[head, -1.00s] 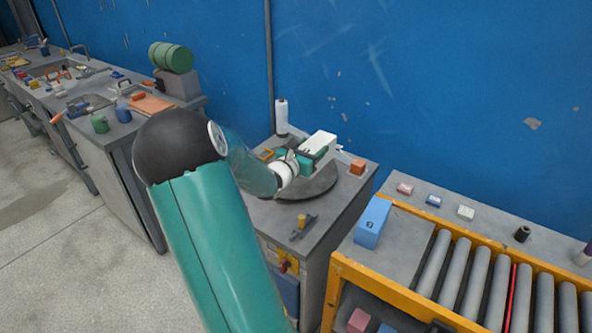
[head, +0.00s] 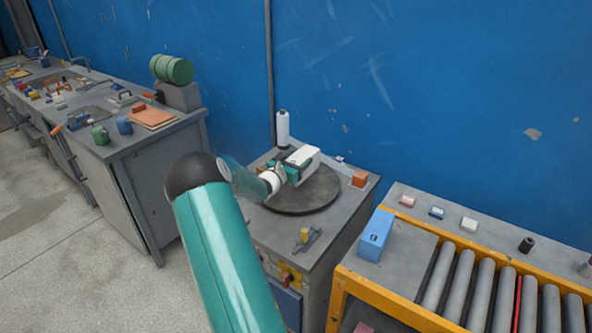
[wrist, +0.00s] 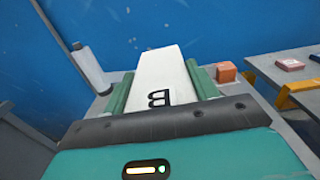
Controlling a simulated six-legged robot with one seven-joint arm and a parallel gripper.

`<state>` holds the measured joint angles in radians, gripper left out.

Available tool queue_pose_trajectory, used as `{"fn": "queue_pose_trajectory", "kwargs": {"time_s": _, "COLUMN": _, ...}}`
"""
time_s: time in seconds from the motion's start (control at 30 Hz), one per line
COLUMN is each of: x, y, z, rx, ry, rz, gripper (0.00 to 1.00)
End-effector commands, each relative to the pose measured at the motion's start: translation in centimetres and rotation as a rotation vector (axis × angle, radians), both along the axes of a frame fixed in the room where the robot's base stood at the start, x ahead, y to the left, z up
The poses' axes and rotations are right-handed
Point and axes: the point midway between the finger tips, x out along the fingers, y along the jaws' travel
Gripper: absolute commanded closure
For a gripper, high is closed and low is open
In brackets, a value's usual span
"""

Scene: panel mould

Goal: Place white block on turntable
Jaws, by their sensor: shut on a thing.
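The white block (wrist: 162,75) is held between the two green fingers of my gripper (wrist: 160,85) in the wrist view, with a dark letter on its face. In the head view the white block (head: 303,157) and my gripper (head: 292,169) are over the round dark turntable (head: 303,196) on the grey cabinet. The gripper is shut on the block. I cannot tell whether the block touches the turntable. My arm hides part of the turntable's left side.
A white bottle-like roll (head: 282,128) stands behind the turntable and an orange block (head: 360,178) to its right. A yellow-topped clamp (head: 305,238) lies in front. A blue box (head: 375,235) stands by the roller conveyor (head: 480,280) at right. The blue wall is close behind.

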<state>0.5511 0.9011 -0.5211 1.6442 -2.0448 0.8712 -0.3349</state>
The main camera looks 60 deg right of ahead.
Motion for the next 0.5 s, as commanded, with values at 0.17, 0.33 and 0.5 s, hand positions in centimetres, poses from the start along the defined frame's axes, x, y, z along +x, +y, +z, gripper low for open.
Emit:
{"fn": "queue_pose_trajectory", "kwargs": {"time_s": 0.17, "x": 0.9, "y": -1.0, "z": -1.3, "rx": -0.004, "ry": 0.000, "rz": -0.003, "gripper": 0.85}}
{"fn": "queue_pose_trajectory", "kwargs": {"time_s": 0.33, "x": 1.4, "y": -1.3, "z": -2.8, "rx": -0.003, "ry": 0.001, "rz": -0.003, "gripper": 0.85}}
{"fn": "queue_pose_trajectory", "kwargs": {"time_s": 0.5, "x": 1.3, "y": -1.4, "z": -4.8, "rx": -0.004, "ry": 0.000, "rz": -0.004, "gripper": 0.85}}
